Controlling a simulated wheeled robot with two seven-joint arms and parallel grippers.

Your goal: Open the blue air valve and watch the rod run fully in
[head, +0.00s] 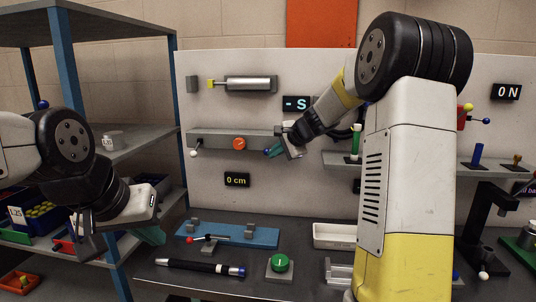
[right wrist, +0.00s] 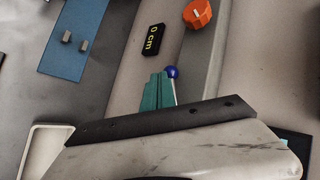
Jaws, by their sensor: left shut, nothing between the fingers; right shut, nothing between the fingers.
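The blue knob (head: 267,152) of the air valve sits at the shelf on the white panel; it also shows in the right wrist view (right wrist: 172,71). My right gripper (head: 277,151) is shut and empty, its teal fingertips right beside the knob; in the right wrist view the fingers (right wrist: 158,92) lie just below it. I cannot tell whether they touch. The valve body is mostly hidden behind my gripper. A grey cylinder (head: 250,84) is mounted higher up, its short rod ending in a yellow tip (head: 211,83). My left gripper (head: 150,235) is shut and empty at the lower left.
An orange knob (head: 239,144) and a white ball (head: 194,153) are on the same shelf. Below are a blue plate (head: 262,237), a green button (head: 280,263) and a white tray (head: 335,236). My right arm hides much of the panel's right side.

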